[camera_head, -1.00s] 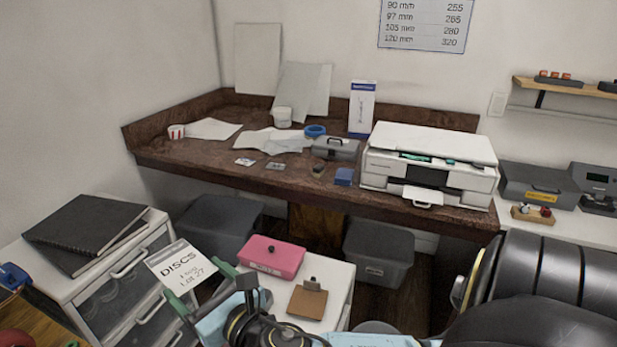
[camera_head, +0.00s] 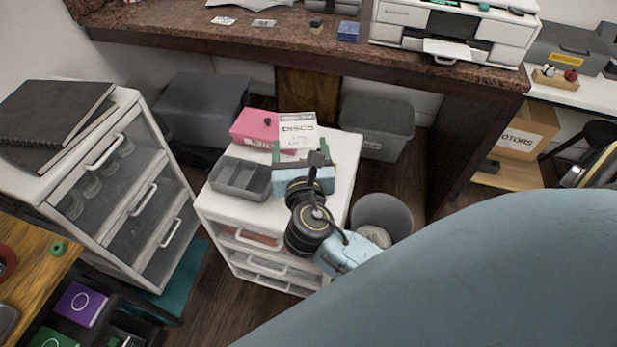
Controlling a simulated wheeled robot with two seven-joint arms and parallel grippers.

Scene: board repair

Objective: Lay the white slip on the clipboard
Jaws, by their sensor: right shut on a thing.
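The white slip (camera_head: 298,131), printed "DISCS", is in my right gripper (camera_head: 301,155), which is shut on its lower edge. The slip's printed face is toward me, and it shows in front of the right part of the pink box, over the white drawer unit (camera_head: 336,147). The small brown clipboard is not visible now; the slip, my gripper and my wrist cover the part of the unit's top where it lay. My left gripper is not in view.
The pink box (camera_head: 251,128) and an open grey divided tray (camera_head: 240,178) stand on the unit's top, left of my gripper. A grey bin (camera_head: 377,126) is behind, a round bin (camera_head: 394,213) at the right. The top's right back corner is clear.

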